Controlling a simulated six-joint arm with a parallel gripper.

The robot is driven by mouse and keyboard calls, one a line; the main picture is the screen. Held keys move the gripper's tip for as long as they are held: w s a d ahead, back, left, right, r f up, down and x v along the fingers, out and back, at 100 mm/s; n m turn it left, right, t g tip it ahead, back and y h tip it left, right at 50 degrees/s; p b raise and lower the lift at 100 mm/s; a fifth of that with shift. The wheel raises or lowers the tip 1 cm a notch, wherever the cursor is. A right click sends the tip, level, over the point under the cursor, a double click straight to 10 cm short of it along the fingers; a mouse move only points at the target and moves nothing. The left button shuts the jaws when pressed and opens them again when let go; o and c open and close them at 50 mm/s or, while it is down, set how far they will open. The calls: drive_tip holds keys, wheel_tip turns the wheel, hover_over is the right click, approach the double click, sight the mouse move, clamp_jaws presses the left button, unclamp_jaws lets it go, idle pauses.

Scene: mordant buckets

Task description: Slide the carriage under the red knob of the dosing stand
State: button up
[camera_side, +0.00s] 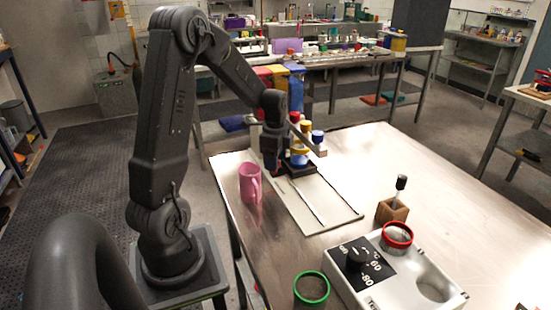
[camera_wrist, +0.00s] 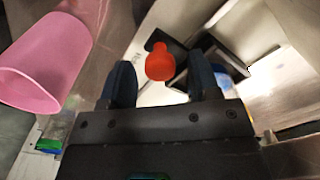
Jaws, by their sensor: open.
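The dosing stand has a pale base board (camera_side: 338,215) with a long slot. The red knob (camera_side: 295,117), yellow knob (camera_side: 305,126) and blue knob (camera_side: 318,136) stand in a row above its far end. A dark, low carriage (camera_side: 302,170) sits on the board beneath the knobs; which knob it is under is hard to tell. My gripper (camera_side: 271,168) is beside the stand's left side, pointing down. In the wrist view my gripper (camera_wrist: 161,75) has its fingers apart, with the red knob (camera_wrist: 160,62) showing between them. Dark carriage parts (camera_wrist: 232,55) show just right of it.
A pink mug (camera_side: 250,183) stands close left of the board and my gripper. A wooden block with a black-handled tool (camera_side: 392,210), a grey device with a red ring (camera_side: 398,235) and a green ring (camera_side: 311,288) are nearer. The table's right side is clear.

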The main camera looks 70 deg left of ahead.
wheel_tip(320, 180, up, 14)
idle(0.6)
drive_tip(key=shift+f, duration=0.1)
